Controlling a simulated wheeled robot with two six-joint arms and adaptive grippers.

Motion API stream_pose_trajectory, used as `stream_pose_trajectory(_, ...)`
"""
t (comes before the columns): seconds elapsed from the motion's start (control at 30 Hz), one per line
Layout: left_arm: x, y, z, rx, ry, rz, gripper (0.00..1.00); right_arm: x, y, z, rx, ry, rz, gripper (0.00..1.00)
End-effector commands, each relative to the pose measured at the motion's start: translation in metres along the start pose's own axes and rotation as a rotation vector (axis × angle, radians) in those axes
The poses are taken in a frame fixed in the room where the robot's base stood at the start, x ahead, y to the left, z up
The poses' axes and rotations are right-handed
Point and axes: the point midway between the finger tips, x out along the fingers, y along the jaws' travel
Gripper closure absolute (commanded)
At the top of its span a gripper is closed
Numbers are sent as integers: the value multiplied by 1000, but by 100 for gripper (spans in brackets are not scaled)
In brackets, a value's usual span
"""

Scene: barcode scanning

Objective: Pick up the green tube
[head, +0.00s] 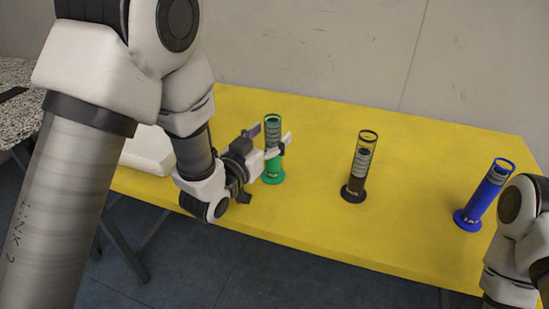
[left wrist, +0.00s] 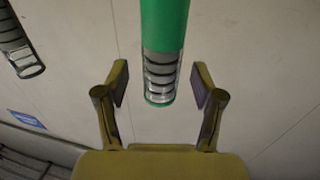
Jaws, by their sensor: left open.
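The green tube (head: 273,163) stands upright on the yellow table, toward the left of it. Its base is green and its upper part is clear with dark bands. My left gripper (head: 272,144) is open at the upper part of the tube, with one finger partly in front of it. In the left wrist view, the green tube (left wrist: 162,50) hangs down from the top edge between the two open fingers of my left gripper (left wrist: 158,95). Gaps show on both sides of the tube. Part of my right arm shows at the right edge, but its gripper is out of view.
A black tube (head: 355,170) stands on the yellow table (head: 410,235) right of the green one. A blue tube (head: 482,200) stands further right, near my right arm. A speckled surface (head: 20,100) is at the far left. A plain wall stands behind the table.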

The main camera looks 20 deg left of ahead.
Motion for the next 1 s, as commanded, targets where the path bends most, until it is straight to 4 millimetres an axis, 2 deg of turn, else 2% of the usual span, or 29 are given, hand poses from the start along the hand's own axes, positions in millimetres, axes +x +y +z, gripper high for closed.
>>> stream_pose_trajectory(0.03,9,0,-2,1,2,1,32,-3,0,0,0,0,0,38)
stream_pose_trajectory(0.13,19,0,-2,0,1,1,32,-3,0,0,0,0,0,38)
stream_pose_trajectory(0.33,20,0,-1,-1,0,0,32,-3,0,0,0,0,0,38)
stream_pose_trajectory(0.47,20,0,-1,-1,0,0,78,-3,0,0,0,0,0,38)
stream_pose_trajectory(0.5,20,0,-1,-1,0,0,92,-3,0,0,0,0,0,38)
stream_pose_trajectory(0.53,20,0,-1,-1,0,0,100,-3,0,0,0,0,0,38)
stream_pose_trajectory(0.87,20,0,-2,-1,1,0,100,-4,0,0,0,0,0,38)
stream_pose_trajectory(1.0,22,-1,-8,-1,2,-1,100,-9,0,0,0,0,0,38)
